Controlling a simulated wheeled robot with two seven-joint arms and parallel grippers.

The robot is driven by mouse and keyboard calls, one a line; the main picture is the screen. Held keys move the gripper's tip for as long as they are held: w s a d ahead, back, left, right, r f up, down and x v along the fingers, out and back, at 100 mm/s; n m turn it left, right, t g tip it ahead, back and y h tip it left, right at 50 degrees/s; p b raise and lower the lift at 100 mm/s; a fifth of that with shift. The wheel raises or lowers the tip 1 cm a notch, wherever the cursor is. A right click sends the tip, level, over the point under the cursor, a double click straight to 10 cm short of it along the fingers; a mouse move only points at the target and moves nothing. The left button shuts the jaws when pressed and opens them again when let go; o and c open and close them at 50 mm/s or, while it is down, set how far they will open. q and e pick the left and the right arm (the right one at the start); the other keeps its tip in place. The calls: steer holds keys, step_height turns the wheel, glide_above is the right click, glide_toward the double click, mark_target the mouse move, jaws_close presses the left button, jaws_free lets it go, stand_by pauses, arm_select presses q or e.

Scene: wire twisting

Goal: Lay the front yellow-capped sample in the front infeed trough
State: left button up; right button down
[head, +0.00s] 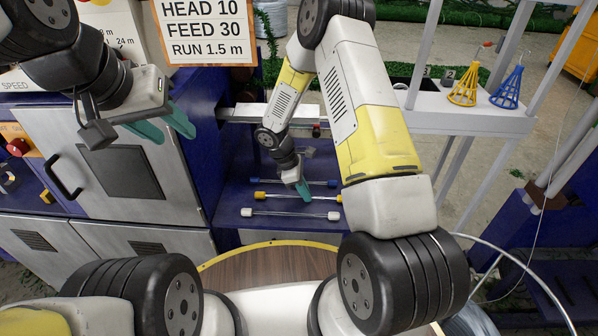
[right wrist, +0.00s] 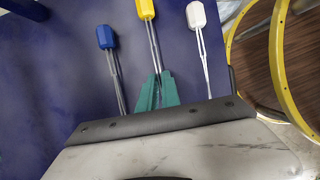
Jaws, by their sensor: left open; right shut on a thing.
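The yellow-capped sample (head: 277,195), a pair of thin pale wires with yellow ends, lies between a blue-capped sample (head: 322,183) and a white-capped sample (head: 290,213) over the blue shelf. My right gripper (head: 305,193) is shut on its wires. In the right wrist view the green fingers (right wrist: 157,92) close on the wires below the yellow cap (right wrist: 146,9). I cannot tell whether it is lifted off the shelf. My left gripper (head: 168,128) is open and empty, high at the left before a grey cabinet. I cannot pick out the front infeed trough for certain.
The blue and white caps flank the held sample closely. A pale rail (head: 250,113) runs behind the shelf. A yellow cone (head: 464,88) and a blue cone (head: 509,90) stand on a white ledge at right. A round wooden top (head: 270,262) with yellow rim is in front.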

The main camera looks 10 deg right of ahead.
steer(key=shift+f, duration=0.1)
steer(key=c, duration=1.6)
jaws_free()
steer(key=shift+o, duration=0.2)
